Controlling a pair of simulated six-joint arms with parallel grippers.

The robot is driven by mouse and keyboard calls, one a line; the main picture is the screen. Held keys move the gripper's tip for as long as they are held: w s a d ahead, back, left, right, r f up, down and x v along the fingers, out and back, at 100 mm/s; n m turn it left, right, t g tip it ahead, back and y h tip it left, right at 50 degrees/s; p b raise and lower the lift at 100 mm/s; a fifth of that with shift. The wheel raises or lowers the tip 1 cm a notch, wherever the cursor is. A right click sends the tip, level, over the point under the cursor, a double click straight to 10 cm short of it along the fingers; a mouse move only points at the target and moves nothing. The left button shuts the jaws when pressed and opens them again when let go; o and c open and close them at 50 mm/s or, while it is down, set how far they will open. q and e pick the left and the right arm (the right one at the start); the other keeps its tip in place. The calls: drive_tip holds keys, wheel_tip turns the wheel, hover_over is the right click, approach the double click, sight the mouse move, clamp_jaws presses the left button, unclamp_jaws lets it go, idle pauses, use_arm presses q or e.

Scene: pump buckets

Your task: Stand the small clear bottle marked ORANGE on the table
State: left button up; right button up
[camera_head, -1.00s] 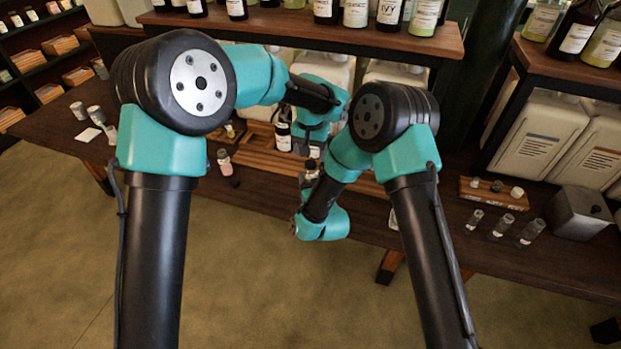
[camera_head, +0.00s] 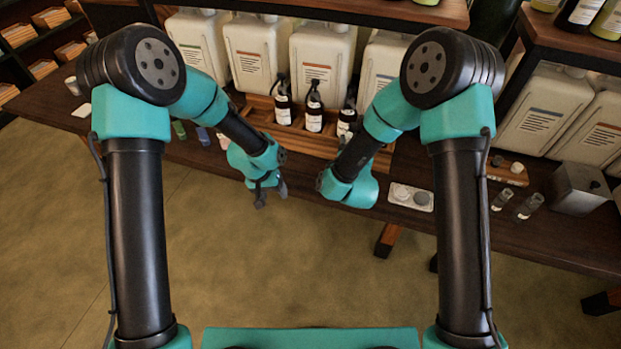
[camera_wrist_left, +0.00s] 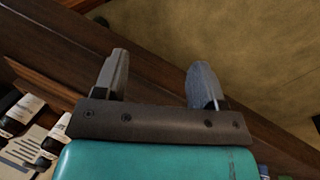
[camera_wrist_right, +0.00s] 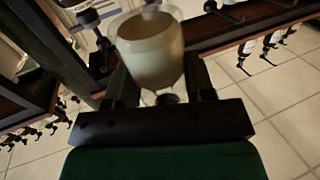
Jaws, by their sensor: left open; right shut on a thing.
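My right gripper (camera_wrist_right: 160,92) is shut on a small clear bottle (camera_wrist_right: 150,50), which looks brownish inside in the right wrist view. I cannot read any marking on it. In the head view this gripper and the bottle are hidden behind my right wrist. My left gripper (camera_head: 271,196) is open and empty, in front of the table's front edge; its two spread fingers also show in the left wrist view (camera_wrist_left: 160,80). Two small clear bottles stand on the table at the right, one here (camera_head: 502,199) and one beside it (camera_head: 529,207); their labels are too small to read.
Dark pump bottles (camera_head: 314,112) stand in a wooden tray (camera_head: 262,122) at the table's middle, before large cream canisters (camera_head: 320,62). A grey metal box (camera_head: 578,188) stands at the right.

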drive_tip(key=s+d+r+m+h, duration=0.3)
drive_tip(key=d+h, duration=0.2)
drive_tip(key=d, duration=0.4)
use_arm(q)
drive_tip(key=s+a+f+n, duration=0.1)
drive_tip(key=s+a+f, duration=0.2)
drive_tip(key=s, duration=0.3)
drive_tip(key=s+a+f+n, duration=0.1)
drive_tip(key=s+a+f, duration=0.2)
drive_tip(key=s, duration=0.3)
drive_tip(key=s+a+f+n+t, duration=0.1)
drive_tip(key=s+a+f, duration=0.3)
drive_tip(key=s, duration=0.2)
drive_tip(key=shift+s+a, duration=0.2)
drive_tip(key=shift+a, duration=0.15)
use_arm(e)
drive_tip(key=w+a+f+m+g+h, duration=0.1)
drive_tip(key=a+f, duration=0.2)
drive_tip(key=a, duration=0.7)
drive_tip(key=w+a+f+m+g+h, duration=0.1)
drive_tip(key=a+f, duration=0.3)
drive_tip(key=a, duration=0.7)
drive_tip(key=shift+w+a+m+h, duration=0.3)
drive_tip(key=shift+w+h, duration=0.25)
drive_tip(key=shift+h, duration=0.15)
use_arm(q)
drive_tip(key=shift+f, duration=0.1)
use_arm(e)
drive_tip(key=shift+f, duration=2)
drive_tip(key=shift+f, duration=2)
